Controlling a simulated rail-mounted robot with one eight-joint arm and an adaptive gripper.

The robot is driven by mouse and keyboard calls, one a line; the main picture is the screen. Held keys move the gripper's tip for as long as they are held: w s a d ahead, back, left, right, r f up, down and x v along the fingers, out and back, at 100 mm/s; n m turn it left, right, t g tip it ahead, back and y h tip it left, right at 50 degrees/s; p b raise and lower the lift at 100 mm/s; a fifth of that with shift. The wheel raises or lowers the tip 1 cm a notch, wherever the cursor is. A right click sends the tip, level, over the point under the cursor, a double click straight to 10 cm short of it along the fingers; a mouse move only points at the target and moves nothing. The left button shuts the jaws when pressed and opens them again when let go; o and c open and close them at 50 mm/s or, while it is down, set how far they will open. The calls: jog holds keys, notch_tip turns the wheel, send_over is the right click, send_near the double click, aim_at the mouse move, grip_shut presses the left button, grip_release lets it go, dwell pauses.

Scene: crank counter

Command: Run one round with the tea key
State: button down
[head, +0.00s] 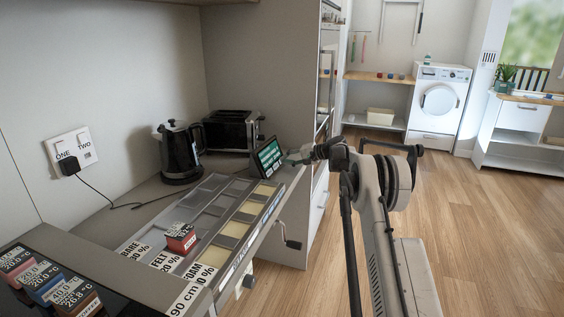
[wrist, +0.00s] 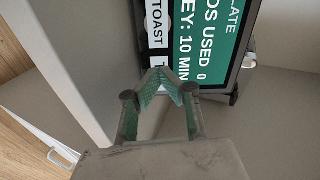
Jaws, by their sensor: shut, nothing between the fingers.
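A dark-framed panel with a green screen (head: 269,156) stands at the far end of the counter, by the toaster. In the wrist view the panel's screen (wrist: 213,45) is close and turned sideways, with "USED 0" and "KEY: 10 MIN" readable. A white key marked TOAST (wrist: 157,24) sits beside the screen. I cannot read a tea label; part of the panel is hidden behind my fingers. My gripper (head: 291,157) is shut and empty just right of the panel. In the wrist view its fingertips (wrist: 160,76) meet near the panel's lower edge; I cannot tell whether they touch it.
A sloped board (head: 225,228) with several pads runs along the counter, labelled BARE, FELT and FOAM. A red block (head: 180,237) stands on it. Several labelled blocks (head: 45,280) stand at lower left. A kettle (head: 178,152), toaster (head: 232,131) and crank (head: 289,238) are nearby.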

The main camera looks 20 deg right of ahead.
jog(key=shift+v, duration=2.45)
